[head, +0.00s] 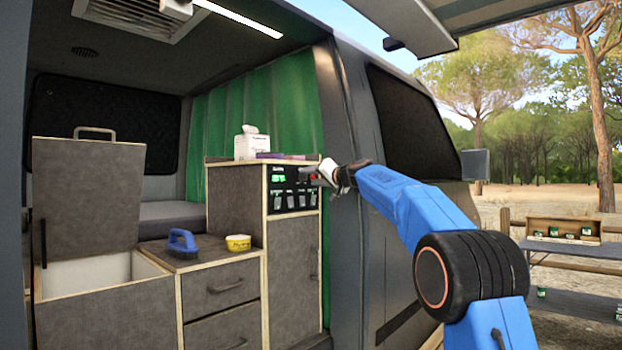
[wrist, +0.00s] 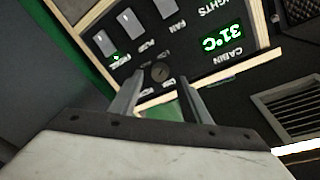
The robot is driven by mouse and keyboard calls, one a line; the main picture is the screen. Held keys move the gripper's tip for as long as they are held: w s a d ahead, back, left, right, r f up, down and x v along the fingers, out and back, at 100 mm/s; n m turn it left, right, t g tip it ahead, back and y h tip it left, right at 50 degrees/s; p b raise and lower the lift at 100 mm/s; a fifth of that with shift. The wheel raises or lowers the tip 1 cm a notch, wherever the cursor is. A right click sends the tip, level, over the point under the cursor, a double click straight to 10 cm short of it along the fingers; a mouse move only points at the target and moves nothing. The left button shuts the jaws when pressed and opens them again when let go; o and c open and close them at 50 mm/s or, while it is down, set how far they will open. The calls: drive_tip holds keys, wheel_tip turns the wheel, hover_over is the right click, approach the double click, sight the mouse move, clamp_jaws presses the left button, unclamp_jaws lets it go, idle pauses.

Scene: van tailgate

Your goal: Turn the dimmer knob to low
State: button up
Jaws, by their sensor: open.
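The black control panel (head: 283,199) is on the front of the tall cabinet, and it fills much of the wrist view (wrist: 185,55), turned over. The dimmer knob (wrist: 160,72) is a small dark round knob with a light mark on its face. Its exact setting is too small to read. My gripper (head: 316,176) is at the upper right of the panel. In the wrist view its two fingers (wrist: 160,90) are apart, one on each side of the knob. I cannot tell whether they touch it. In the head view my gripper hides the knob.
A green cabin display (wrist: 222,39) reads 31°C, with white rocker switches (wrist: 133,22) nearby. A tissue box (head: 251,146) stands on the cabinet. A ceiling light strip (head: 240,17) is lit.

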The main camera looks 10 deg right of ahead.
sight(303, 177)
drive_tip(key=shift+x, duration=1.15)
drive_tip(key=c, duration=1)
drive_tip(key=shift+c, duration=0.2)
drive_tip(key=shift+m, duration=1.1)
